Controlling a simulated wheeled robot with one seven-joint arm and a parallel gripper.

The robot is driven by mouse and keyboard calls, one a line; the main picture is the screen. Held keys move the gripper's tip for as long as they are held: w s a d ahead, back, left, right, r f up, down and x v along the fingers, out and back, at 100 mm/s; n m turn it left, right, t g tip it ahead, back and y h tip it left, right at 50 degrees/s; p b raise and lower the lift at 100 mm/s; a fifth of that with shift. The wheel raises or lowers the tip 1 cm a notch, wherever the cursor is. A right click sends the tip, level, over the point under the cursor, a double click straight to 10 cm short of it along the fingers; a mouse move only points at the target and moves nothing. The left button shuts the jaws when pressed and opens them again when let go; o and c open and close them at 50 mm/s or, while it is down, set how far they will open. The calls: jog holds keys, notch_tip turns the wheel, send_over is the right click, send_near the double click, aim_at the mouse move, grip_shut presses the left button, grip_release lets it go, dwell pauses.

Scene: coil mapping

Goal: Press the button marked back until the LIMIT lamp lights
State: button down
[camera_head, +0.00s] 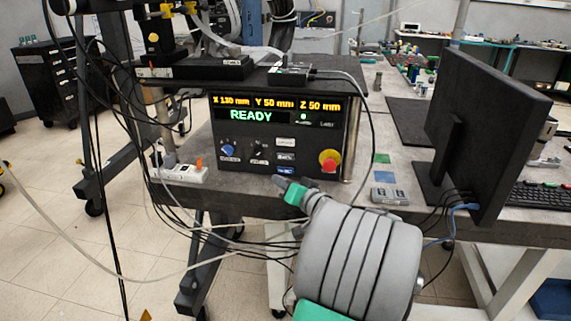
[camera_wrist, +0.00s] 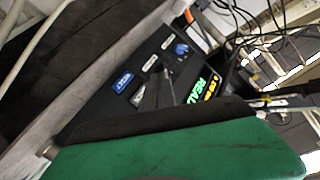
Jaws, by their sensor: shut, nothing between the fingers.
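The black control box (camera_head: 263,135) stands on the bench. Its display (camera_head: 251,115) reads X 130 mm, Y 50 mm, Z 50 mm and READY. A small pale green spot (camera_head: 303,118) beside READY has a faint label; I cannot tell whether it is the LIMIT lamp. The blue button also shows in the wrist view (camera_wrist: 122,82). My gripper (camera_head: 281,184) is shut and empty, just below and in front of the blue button; contact cannot be judged.
A red emergency knob (camera_head: 329,161) is right of the buttons, and a blue knob (camera_head: 228,150) left. A power strip (camera_head: 180,174) lies at left with loose cables. A monitor (camera_head: 490,125) stands at right. A small grey box (camera_head: 389,196) lies on the bench.

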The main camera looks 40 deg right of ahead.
jog(key=shift+w, duration=0.1)
send_near(277, 158)
jog(key=w, duration=0.2)
jog(key=w+a+f, duration=0.1)
jog(key=shift+w, duration=0.2)
jog(key=shift+w+d+r, duration=0.1)
jog(key=shift+w+d, duration=0.3)
jog(key=shift+d, duration=0.05)
jog(key=shift+w+d, duration=0.1)
dwell(1.6)
jog(key=shift+w+d, duration=0.15)
jog(key=shift+d, duration=0.1)
